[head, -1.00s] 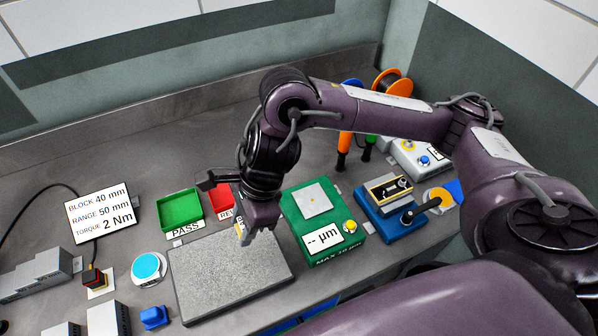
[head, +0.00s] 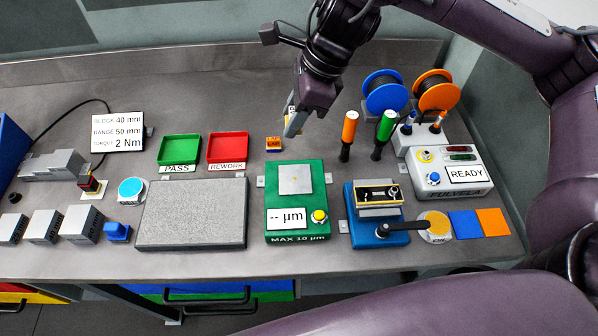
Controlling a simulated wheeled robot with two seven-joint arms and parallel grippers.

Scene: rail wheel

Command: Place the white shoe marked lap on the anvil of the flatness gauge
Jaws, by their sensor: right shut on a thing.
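The flatness gauge (head: 272,238) is a green box with a bare pale square anvil (head: 296,180), a "-- µm" display and a yellow button. My right gripper (head: 291,130) hangs above and behind the gauge, with its fingers pointing down. A small orange block with a dark label (head: 273,144), seemingly reading LAP, sits on the bench just left of and below the gripper. My left gripper is not in view.
A grey granite plate (head: 192,213) lies left of the gauge. Green PASS (head: 180,149) and red REWORK (head: 228,147) trays stand behind it. Right of the gauge are a blue fixture with a black lever (head: 378,236), upright green and orange-handled tools, and a READY box (head: 442,160).

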